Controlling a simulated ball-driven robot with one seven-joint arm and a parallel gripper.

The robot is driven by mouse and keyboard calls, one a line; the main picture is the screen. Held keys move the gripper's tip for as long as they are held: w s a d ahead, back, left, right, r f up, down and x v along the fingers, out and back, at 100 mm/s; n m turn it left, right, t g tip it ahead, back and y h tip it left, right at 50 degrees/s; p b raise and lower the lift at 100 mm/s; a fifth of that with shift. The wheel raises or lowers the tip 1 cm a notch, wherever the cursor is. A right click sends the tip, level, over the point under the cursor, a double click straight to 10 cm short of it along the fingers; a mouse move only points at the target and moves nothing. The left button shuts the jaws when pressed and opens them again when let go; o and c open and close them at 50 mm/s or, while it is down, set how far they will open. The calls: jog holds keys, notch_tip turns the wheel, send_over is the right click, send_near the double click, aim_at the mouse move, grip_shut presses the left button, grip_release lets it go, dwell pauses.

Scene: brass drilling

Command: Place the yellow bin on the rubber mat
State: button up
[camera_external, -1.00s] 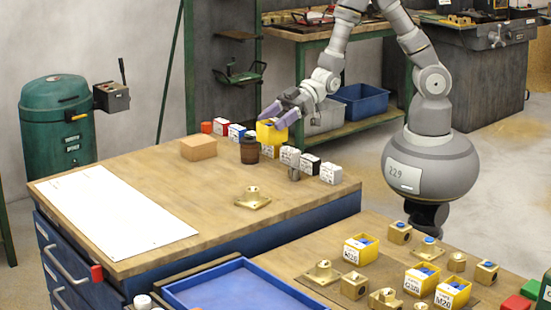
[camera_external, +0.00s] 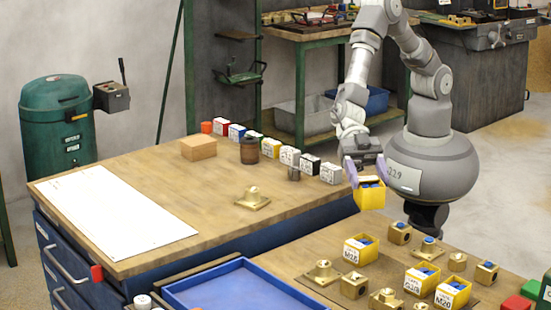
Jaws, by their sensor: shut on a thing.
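My gripper (camera_external: 368,170) is shut on a yellow bin (camera_external: 371,198) with blue contents. It holds the bin in the air, roughly upright, near the back edge of the right bench. The rubber mat (camera_external: 388,272) appears to be the slightly darker brown area on that bench, below and in front of the held bin. Three other yellow bins stand there: one at the left (camera_external: 360,249), one at the back right (camera_external: 421,279) and one at the front right (camera_external: 452,293).
Brass parts (camera_external: 354,285) stand among the bins. A blue tray (camera_external: 235,288) lies to the left.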

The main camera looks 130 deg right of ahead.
jog(key=s+a+n+g, duration=0.2)
jog(key=a, duration=0.5)
jog(key=shift+y, duration=0.4)
notch_tip(320, 180, down, 17)
jog(key=b, duration=0.4)
jog(key=shift+w+d, duration=0.1)
jog(key=shift+f, duration=0.1)
jog(key=shift+f, duration=0.15)
jog(key=o, duration=1.1)
